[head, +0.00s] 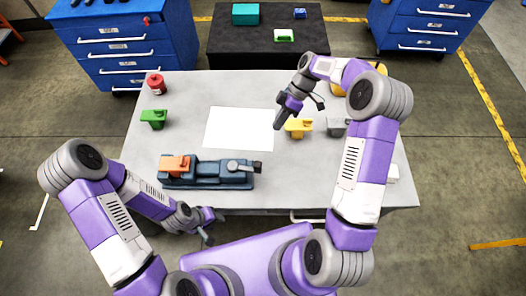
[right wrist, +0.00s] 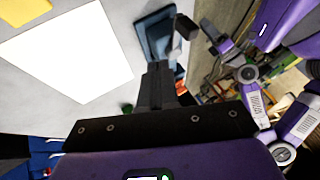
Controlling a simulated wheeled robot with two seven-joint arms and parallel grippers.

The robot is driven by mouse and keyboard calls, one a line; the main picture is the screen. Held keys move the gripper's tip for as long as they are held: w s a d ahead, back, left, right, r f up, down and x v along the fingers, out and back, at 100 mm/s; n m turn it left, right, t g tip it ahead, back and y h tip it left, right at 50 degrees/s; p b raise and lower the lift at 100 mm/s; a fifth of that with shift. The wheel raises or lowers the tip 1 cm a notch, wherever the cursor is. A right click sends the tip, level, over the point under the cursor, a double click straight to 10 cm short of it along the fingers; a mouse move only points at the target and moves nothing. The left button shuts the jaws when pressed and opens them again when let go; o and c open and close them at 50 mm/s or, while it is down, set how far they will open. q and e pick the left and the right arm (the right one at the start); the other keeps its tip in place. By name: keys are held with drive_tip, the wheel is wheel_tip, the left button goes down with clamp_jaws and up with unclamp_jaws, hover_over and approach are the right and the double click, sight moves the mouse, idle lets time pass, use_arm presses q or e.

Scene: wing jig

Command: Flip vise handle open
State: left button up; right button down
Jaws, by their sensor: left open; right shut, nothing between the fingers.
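The dark blue vise (head: 208,181) lies lengthwise on the table's near left part. An orange part (head: 174,163) sits at its left end; I cannot tell whether it is clamped. The vise's dark handle (head: 257,167) is at the right end. In the right wrist view the vise (right wrist: 153,38) is partly hidden, with the handle (right wrist: 186,26) beside it. My right gripper (head: 280,122) is shut and empty, above the table to the upper right of the handle; its closed fingers (right wrist: 158,82) show in the wrist view. My left gripper (head: 212,228) is open and empty, near the table's front edge.
A white sheet (head: 239,128) lies mid-table. A green part (head: 153,118) and red can (head: 156,84) stand at left. A yellow part (head: 298,127) and grey part (head: 337,127) stand at right. Blue drawer cabinets (head: 120,42) and a black table (head: 268,38) are behind.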

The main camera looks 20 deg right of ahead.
drive_tip(key=s+a+f+p, duration=0.1)
drive_tip(key=s+a+f, duration=0.5)
drive_tip(key=a+f, duration=0.1)
drive_tip(key=shift+f, duration=0.45)
